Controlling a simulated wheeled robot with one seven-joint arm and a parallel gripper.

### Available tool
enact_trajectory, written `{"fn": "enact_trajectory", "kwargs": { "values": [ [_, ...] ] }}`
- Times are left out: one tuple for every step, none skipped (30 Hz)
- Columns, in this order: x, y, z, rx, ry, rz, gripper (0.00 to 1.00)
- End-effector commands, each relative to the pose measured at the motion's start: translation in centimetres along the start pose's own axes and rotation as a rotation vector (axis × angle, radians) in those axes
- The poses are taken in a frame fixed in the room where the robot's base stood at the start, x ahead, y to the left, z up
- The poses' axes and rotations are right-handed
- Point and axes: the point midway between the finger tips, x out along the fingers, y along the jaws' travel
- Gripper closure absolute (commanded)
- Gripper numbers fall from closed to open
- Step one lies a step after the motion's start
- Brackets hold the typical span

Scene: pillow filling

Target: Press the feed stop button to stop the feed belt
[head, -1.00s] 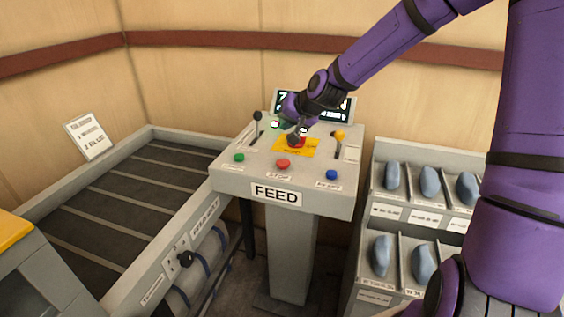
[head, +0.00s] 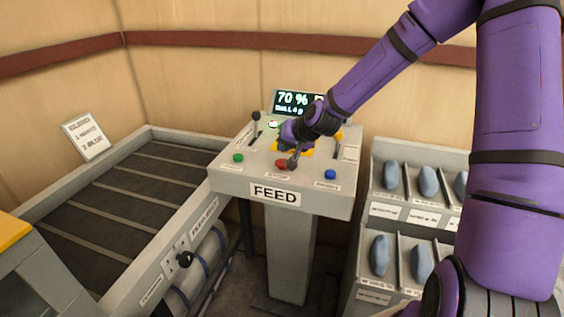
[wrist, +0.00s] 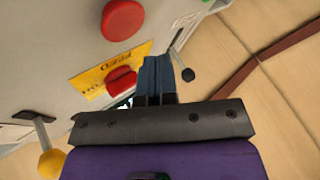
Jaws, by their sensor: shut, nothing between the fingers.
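The grey console marked FEED (head: 230,173) stands in the middle of the head view. A round red button (head: 281,164) sits in its front row, between a green and a blue button; its small label is not clearly readable. It also shows in the wrist view (wrist: 122,19).
A green button (head: 238,157), a blue button (head: 330,174), a black-knobbed lever (head: 256,117) and a yellow-knobbed lever (wrist: 51,163) share the console. Its screen (head: 292,101) reads 70 %. The belt (head: 130,190) lies left; bins of blue-grey pieces (head: 380,254) stand right.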

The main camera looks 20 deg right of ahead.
Motion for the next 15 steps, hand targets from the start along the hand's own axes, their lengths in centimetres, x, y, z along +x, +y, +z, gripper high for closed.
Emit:
{"fn": "enact_trajectory", "kwargs": {
  "values": [
    [0.35, 0.25, 0.29, 0.001, -0.002, 0.000, 1.00],
    [0.50, 0.38, 0.39, 0.001, -0.002, 0.000, 1.00],
    [0.67, 0.53, 0.50, 0.001, -0.001, 0.000, 1.00],
    [0.77, 0.61, 0.57, 0.001, 0.000, 0.001, 1.00],
    [0.86, 0.66, 0.63, 0.001, 0.000, 0.001, 1.00],
    [0.95, 0.72, 0.71, 0.000, 0.000, 0.000, 1.00],
    [1.01, 0.76, 0.75, 0.000, 0.000, 0.000, 1.00],
    [1.05, 0.78, 0.78, -0.001, 0.000, 0.000, 1.00],
    [1.09, 0.81, 0.81, -0.001, 0.000, 0.000, 1.00],
    [1.11, 0.82, 0.82, -0.001, 0.000, 0.000, 1.00],
    [1.12, 0.83, 0.83, -0.001, 0.000, 0.000, 1.00],
    [1.12, 0.83, 0.83, -0.001, 0.000, 0.000, 1.00],
    [1.12, 0.83, 0.82, -0.001, 0.000, 0.000, 1.00],
    [1.12, 0.83, 0.82, -0.001, 0.000, 0.000, 1.00],
    [1.11, 0.83, 0.82, -0.001, 0.000, 0.000, 1.00]
  ]
}}
